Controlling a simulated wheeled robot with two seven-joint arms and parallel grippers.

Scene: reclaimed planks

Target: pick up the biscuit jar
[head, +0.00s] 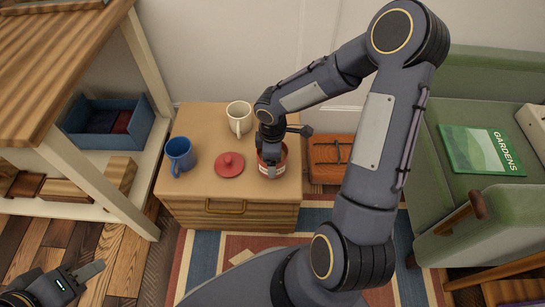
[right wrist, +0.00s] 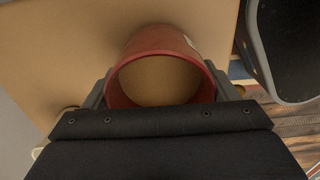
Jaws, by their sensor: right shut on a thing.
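The biscuit jar (head: 272,167) is red with a pale label band, and stands upright at the front right of the small wooden cabinet's top. In the right wrist view the open jar (right wrist: 163,43) shows its round red rim and a tan inside. My right gripper (head: 269,152) is over the jar from above, shut on it with one finger on each side. I cannot tell whether the jar touches the top. A round red lid (head: 229,164) with a knob lies left of the jar. My left gripper (head: 88,275) is at the bottom left, away from the cabinet, partly cut off.
The cabinet (head: 200,131) also bears a blue mug (head: 179,155) at the left and a cream mug (head: 239,117) behind. A shelf with a blue box (head: 108,122) stands left. An orange case (head: 331,158) and a green sofa (head: 483,113) are right.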

